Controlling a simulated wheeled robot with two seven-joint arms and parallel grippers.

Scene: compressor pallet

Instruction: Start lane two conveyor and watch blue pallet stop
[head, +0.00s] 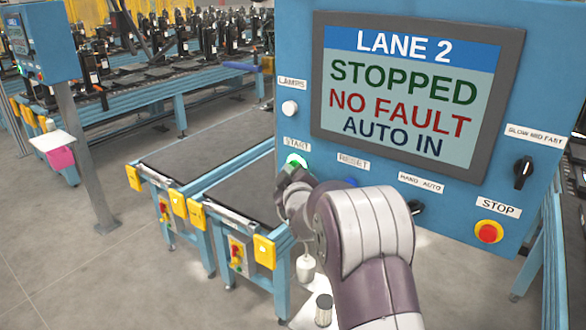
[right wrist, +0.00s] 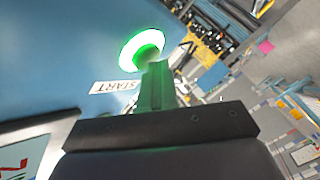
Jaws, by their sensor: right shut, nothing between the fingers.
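The blue lane 2 control panel (head: 300,60) fills the right of the head view. Its screen (head: 405,90) reads LANE 2, STOPPED, NO FAULT, AUTO IN. The green START button (head: 296,160) glows green with a pale ring; it also shows in the right wrist view (right wrist: 141,49). My right gripper (head: 288,178) is shut and empty, its tips at or very close to the button's lower edge; contact cannot be told. The shut fingers (right wrist: 157,85) are lit green. The lane's conveyor (head: 215,185) lies behind the panel. No blue pallet can be made out. My left gripper is not in view.
Another panel on a post (head: 85,160) stands at the left. Loaded conveyors (head: 150,85) run behind. Grey floor is clear at lower left.

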